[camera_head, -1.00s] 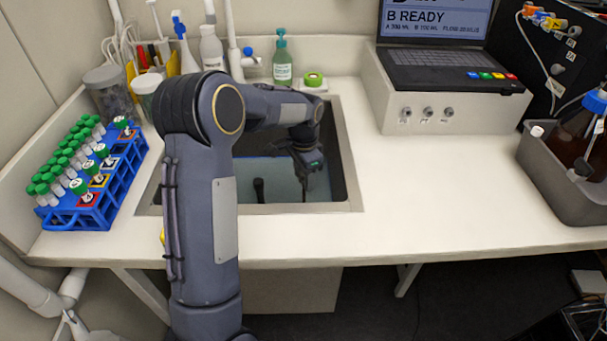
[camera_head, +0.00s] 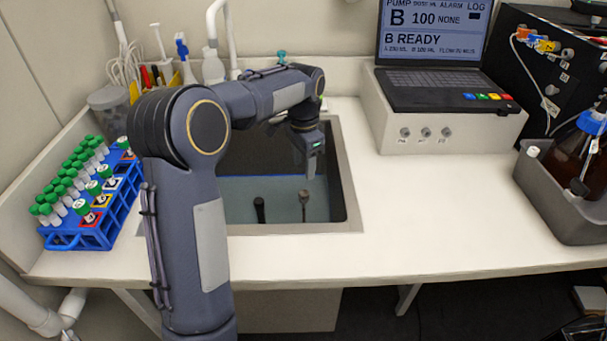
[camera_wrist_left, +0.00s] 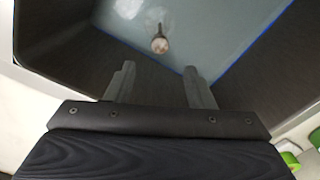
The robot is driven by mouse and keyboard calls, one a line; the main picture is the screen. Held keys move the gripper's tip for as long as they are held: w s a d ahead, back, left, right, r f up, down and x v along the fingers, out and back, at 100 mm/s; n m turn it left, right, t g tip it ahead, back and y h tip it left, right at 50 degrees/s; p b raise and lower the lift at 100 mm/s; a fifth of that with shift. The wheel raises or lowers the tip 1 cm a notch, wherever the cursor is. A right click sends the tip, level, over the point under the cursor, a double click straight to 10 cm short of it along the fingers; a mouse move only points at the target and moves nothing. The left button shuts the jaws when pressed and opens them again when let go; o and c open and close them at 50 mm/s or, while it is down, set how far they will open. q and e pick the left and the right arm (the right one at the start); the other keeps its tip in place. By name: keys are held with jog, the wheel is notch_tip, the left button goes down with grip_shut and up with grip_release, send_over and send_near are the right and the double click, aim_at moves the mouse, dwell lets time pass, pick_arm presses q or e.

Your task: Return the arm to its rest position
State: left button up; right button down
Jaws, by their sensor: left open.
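My left arm reaches from the lower left over the sink (camera_head: 352,205). My left gripper (camera_head: 311,172) hangs above the basin, pointing down. In the left wrist view its two fingers (camera_wrist_left: 160,84) stand apart with nothing between them. A small upright object with a pale round top (camera_wrist_left: 160,45) is in the basin beyond the fingertips. In the head view a slim upright object (camera_head: 304,203) shows below the gripper, and a dark one (camera_head: 259,210) stands to its left. My right gripper is not in view.
A blue rack (camera_head: 118,215) of green-capped tubes stands left of the sink. A laptop (camera_head: 440,85) sits on a white box (camera_head: 425,132) at the right. A brown bottle (camera_head: 580,150) stands in a grey tray (camera_head: 545,190).

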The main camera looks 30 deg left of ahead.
pick_arm(q)
jog(key=shift+r, duration=0.45)
jog(key=s+d+r+n+t+h+p, duration=0.1)
jog(key=s+d+r+n, duration=0.15)
jog(key=s, duration=0.45)
jog(key=s+d+r+n+t+h+p, duration=0.1)
jog(key=s+d+r+t+p, duration=0.15)
jog(key=s, duration=0.45)
jog(key=s+d+r+n+t+h, duration=0.1)
jog(key=s+d+r+n, duration=0.15)
jog(key=s, duration=0.45)
jog(key=s+d+f+n+t+p, duration=0.1)
jog(key=s+d+f, duration=0.1)
jog(key=s, duration=0.5)
jog(key=shift+s+d+f+n+h, duration=0.25)
jog(key=shift+d+f+n+h, duration=0.15)
jog(key=shift+d, duration=0.35)
